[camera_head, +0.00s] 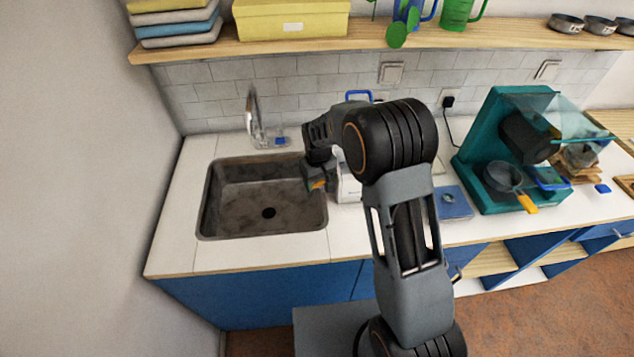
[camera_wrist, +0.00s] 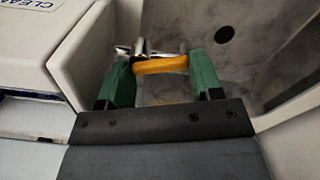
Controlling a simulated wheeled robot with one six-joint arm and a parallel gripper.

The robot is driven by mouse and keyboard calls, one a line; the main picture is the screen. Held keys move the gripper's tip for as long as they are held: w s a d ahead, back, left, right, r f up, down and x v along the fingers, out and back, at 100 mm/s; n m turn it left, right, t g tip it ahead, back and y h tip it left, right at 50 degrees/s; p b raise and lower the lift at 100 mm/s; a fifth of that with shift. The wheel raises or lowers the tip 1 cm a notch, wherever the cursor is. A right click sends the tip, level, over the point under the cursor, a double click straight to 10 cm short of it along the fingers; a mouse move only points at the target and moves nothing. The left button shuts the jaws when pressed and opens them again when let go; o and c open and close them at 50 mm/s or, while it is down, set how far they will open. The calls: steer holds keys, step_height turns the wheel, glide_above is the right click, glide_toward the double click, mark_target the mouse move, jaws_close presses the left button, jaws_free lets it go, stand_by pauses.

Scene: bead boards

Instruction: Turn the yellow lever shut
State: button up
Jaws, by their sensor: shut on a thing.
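The yellow lever (camera_wrist: 160,65) spans crosswise between the two green fingers of my gripper (camera_wrist: 161,68) in the wrist view. The fingers are shut on its ends. A shiny metal piece (camera_wrist: 140,47) sits right behind the lever. In the head view my gripper (camera_head: 318,182) is at the right rim of the sink (camera_head: 225,225), and a small yellow-orange patch shows at its tip. My arm and wrist hide most of what lies around the lever there.
A white box (camera_head: 349,187) stands right beside my gripper; its lettering shows in the wrist view. The tap (camera_head: 253,115) rises behind the sink. A blue pad (camera_head: 452,203) and a teal coffee machine (camera_head: 495,130) are farther right. A shelf (camera_head: 350,42) runs above.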

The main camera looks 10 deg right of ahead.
steer(key=n+b, duration=0.1)
steer(key=n, duration=0.2)
steer(key=s+d+n+b, duration=0.1)
steer(key=n, duration=0.3)
steer(key=n+b, duration=0.2)
steer(key=n, duration=0.1)
steer(key=shift+s+d+n, duration=0.15)
steer(key=shift+d+n, duration=0.1)
steer(key=shift+n, duration=0.15)
steer(key=shift+d+n+b, duration=0.25)
steer(key=shift+n+b, duration=0.05)
steer(key=shift+n, duration=1)
steer(key=o, duration=0.9)
steer(key=shift+r, duration=0.15)
step_height(320, 180, up, 14)
steer(key=shift+f+b, duration=0.2)
steer(key=shift+b, duration=0.3)
